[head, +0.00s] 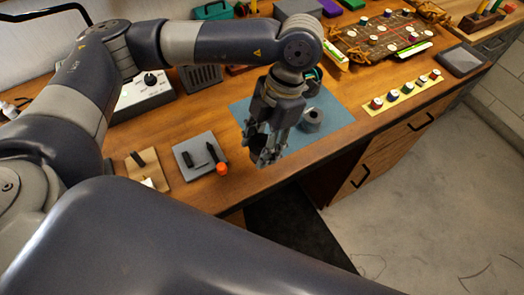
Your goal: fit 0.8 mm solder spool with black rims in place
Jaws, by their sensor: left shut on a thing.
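My left gripper (265,152) hangs over the front part of a blue mat (342,118), fingers pointing down. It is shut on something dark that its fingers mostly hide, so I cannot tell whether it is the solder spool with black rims. A grey round piece (313,121) with a dark opening in its top stands on the mat just right of the gripper, apart from the fingertips. A yellow strip (402,97) to the right carries a row of several small round pieces with coloured rims. My right gripper is out of view.
A grey pad (187,149) with black parts and an orange-capped item (221,169) lies left of the gripper. A crowded board (385,38) stands at the back right. A dark flat box (461,60) is at the right end. The bench's front edge is close below the gripper.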

